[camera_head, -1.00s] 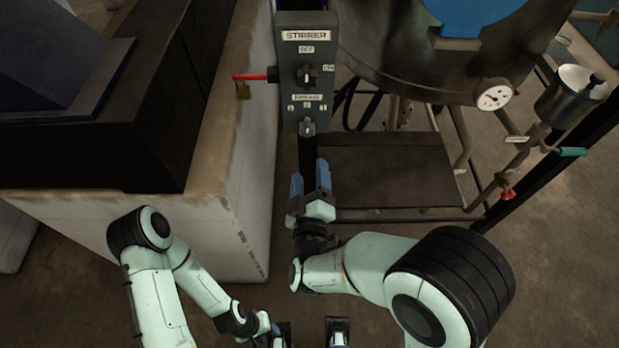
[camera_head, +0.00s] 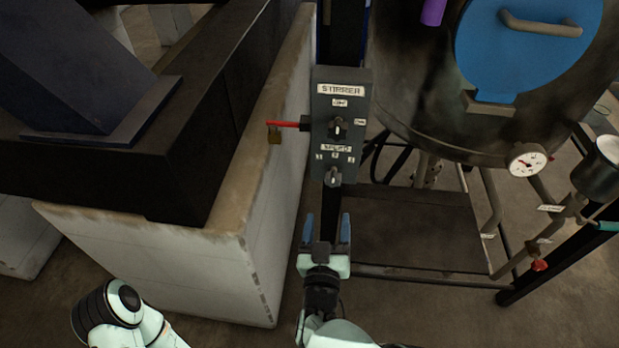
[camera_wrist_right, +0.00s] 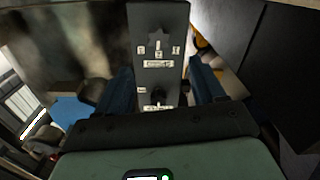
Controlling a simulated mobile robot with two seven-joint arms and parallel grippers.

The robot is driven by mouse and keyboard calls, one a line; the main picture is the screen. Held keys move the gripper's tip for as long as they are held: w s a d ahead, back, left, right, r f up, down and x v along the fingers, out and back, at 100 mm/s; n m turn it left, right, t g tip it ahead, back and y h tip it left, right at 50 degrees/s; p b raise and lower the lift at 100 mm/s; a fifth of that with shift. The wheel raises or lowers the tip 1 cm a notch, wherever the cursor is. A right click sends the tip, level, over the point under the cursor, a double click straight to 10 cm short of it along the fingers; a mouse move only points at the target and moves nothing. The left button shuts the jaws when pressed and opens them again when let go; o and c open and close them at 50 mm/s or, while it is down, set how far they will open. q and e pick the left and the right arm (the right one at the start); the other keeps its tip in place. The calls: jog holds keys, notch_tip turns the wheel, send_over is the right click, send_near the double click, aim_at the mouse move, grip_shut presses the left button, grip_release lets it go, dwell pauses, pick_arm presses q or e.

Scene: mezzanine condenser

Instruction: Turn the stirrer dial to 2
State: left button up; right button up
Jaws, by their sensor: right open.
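The grey stirrer box (camera_head: 322,104) stands upright near the middle of the head view, labelled STIRRER. Its upper knob (camera_head: 338,129) has OFF and ON labels. The lower dial (camera_head: 333,177) sits under a SPEED label with small number labels above it; its exact setting is too small to read. My right gripper (camera_head: 327,230) is open and empty below the dial, fingers pointing toward the box and apart from it. In the right wrist view the box (camera_wrist_right: 178,25) shows upside down between the spread fingers, with the speed dial (camera_wrist_right: 157,38) beyond them. My left gripper is out of view.
A pale plinth (camera_head: 150,260) stands to the left. A tank with a blue lid (camera_head: 525,60) and gauge (camera_head: 527,160) stands right. A dark platform (camera_head: 415,230) lies low behind my gripper.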

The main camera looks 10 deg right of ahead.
aim_at(333, 182)
jog(key=b+x, duration=0.1)
jog(key=x, duration=1.2)
jog(key=shift+w+d, duration=0.1)
jog(key=shift+w, duration=0.1)
jog(key=c, duration=1)
